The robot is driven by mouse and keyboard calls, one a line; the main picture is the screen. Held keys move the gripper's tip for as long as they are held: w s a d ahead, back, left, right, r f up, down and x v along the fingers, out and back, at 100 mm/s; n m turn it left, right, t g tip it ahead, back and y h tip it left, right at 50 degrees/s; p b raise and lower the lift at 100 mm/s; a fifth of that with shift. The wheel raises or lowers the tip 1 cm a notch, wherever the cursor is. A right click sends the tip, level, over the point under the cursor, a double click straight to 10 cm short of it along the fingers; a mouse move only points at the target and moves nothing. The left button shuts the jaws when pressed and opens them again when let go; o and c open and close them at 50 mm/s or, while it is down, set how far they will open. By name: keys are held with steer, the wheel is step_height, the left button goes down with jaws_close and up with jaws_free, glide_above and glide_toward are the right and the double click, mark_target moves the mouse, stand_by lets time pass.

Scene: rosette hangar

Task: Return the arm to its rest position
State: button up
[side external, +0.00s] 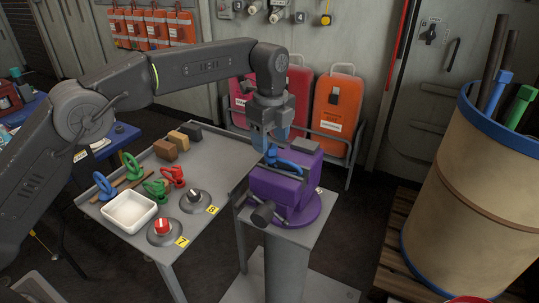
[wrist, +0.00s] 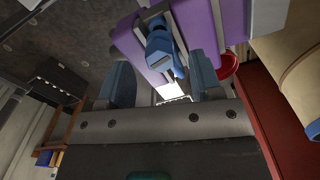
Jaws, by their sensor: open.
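My gripper (side external: 270,146) points down just above the purple vise (side external: 284,191) on its pedestal. Its two blue-grey fingers are apart, and they also show in the wrist view (wrist: 162,84). A blue handled item (side external: 289,162) sits at the top of the vise, close under the fingertips. In the wrist view the blue item (wrist: 163,55) lies against the purple vise (wrist: 203,28), seen beyond the gap between the fingers. Whether a finger touches it I cannot tell. My arm reaches over from the left, bent at the elbow.
A grey table (side external: 226,163) left of the vise holds a white tray (side external: 129,211), blue, green and red handled items, several blocks and two knobs labelled 7 and 8. A large barrel (side external: 468,195) stands at right on a pallet.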

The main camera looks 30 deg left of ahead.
steer(key=shift+f, duration=0.15)
steer(key=shift+f, duration=0.8)
jaws_close()
steer(key=n, duration=0.9)
steer(key=shift+n, duration=0.4)
